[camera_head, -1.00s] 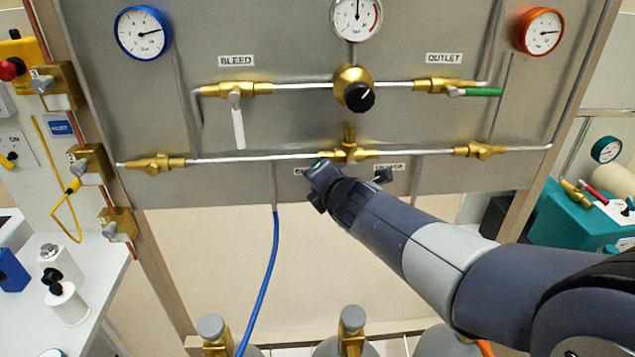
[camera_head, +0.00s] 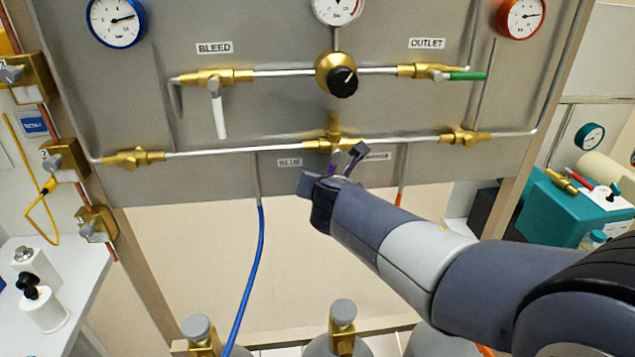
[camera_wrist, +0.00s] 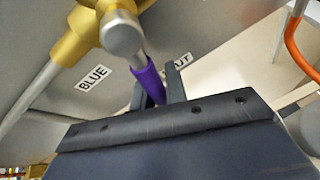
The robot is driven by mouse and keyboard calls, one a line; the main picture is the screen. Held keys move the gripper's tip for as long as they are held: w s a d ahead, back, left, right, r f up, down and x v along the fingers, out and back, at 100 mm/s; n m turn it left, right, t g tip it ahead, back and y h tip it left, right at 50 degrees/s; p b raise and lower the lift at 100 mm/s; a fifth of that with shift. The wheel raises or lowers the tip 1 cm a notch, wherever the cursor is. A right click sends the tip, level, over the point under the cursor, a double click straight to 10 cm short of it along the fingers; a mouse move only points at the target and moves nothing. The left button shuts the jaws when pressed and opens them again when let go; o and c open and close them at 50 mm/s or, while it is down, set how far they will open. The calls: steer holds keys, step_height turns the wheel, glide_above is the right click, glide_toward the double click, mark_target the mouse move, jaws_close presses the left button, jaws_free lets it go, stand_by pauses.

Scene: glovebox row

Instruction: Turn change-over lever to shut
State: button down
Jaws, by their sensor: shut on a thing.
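The change-over valve (camera_head: 333,143) is a brass body at the middle of the lower pipe on the grey panel. It also shows in the wrist view (camera_wrist: 84,38). Its lever has a purple grip (camera_wrist: 148,82), tilted down from the metal hub; only a sliver of purple (camera_head: 332,168) shows in the head view. My gripper (camera_head: 342,162) is below the valve, shut on the purple grip. In the wrist view my gripper's fingers (camera_wrist: 160,88) stand either side of it. A BLUE label (camera_wrist: 94,78) is left of the lever; a label ending in "UT" (camera_wrist: 181,64) is partly hidden behind a finger.
Above are the regulator knob (camera_head: 342,81), the white bleed lever (camera_head: 218,112) and the green outlet lever (camera_head: 466,76). A blue hose (camera_head: 247,270) hangs left of my arm, and an orange hose (camera_head: 399,195) hangs behind it. Gas cylinders (camera_head: 343,345) stand below.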

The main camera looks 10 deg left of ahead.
steer(key=shift+w+d+f+n+t+h, duration=0.15)
steer(key=shift+d+n+h, duration=0.15)
steer(key=shift+d+n, duration=0.2)
steer(key=shift+w+d+f+n+t+h, duration=0.15)
steer(key=shift+d+n+h, duration=0.15)
steer(key=shift+d+n, duration=0.2)
steer(key=shift+r, duration=0.1)
steer(key=c, duration=1.4)
jaws_free()
steer(key=shift+c, duration=0.2)
steer(key=shift+r, duration=0.1)
steer(key=shift+s, duration=0.1)
steer(key=p+v, duration=0.1)
steer(key=v, duration=0.9)
steer(key=shift+s, duration=0.35)
